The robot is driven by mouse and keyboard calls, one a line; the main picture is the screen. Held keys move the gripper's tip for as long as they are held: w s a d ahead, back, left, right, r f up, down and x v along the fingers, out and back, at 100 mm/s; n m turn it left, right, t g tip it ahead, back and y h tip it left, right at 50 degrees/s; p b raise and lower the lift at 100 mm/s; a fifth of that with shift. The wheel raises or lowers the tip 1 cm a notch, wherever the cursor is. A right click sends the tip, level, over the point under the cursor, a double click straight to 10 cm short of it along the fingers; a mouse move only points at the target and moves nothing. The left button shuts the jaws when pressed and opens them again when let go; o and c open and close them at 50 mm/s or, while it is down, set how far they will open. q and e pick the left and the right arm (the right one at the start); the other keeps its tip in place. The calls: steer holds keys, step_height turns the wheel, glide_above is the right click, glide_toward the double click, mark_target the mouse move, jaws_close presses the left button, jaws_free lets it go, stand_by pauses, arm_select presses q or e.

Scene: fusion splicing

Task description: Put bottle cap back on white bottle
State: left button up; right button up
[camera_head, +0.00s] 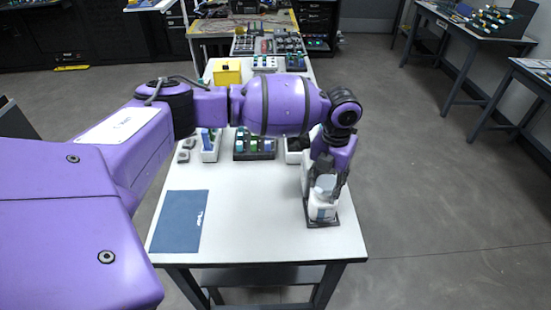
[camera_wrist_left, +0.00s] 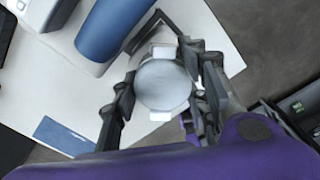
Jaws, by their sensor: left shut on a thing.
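The white bottle (camera_head: 321,211), with a blue label on its side, stands upright on a small dark base near the right front of the white table. My left gripper (camera_head: 327,183) reaches down right over the bottle's top. It is shut on the round grey bottle cap (camera_head: 325,182). In the left wrist view the cap (camera_wrist_left: 163,85) is a pale disc between the two fingers (camera_wrist_left: 162,88). The cap and fingers hide the bottle's mouth, so I cannot tell whether the cap touches it. My right gripper is out of view.
A dark blue mat (camera_head: 179,221) lies at the front left of the table (camera_head: 262,215). A rack of small bottles (camera_head: 255,146) and a yellow box (camera_head: 227,72) stand farther back. The table's middle front is clear. Its right edge is close to the bottle.

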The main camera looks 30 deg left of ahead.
arm_select(q)
steer(key=shift+f, duration=0.35)
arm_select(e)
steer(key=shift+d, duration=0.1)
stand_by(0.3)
arm_select(q)
steer(key=o, duration=1.2)
steer(key=shift+c, duration=0.2)
steer(key=shift+r, duration=0.1)
steer(key=shift+r+p, duration=0.4)
steer(key=shift+r, duration=0.55)
steer(key=shift+r+p, duration=0.75)
steer(key=shift+r, duration=1.35)
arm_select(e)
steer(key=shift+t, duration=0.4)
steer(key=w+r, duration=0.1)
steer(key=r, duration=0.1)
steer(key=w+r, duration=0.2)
arm_select(q)
steer(key=shift+f, duration=0.1)
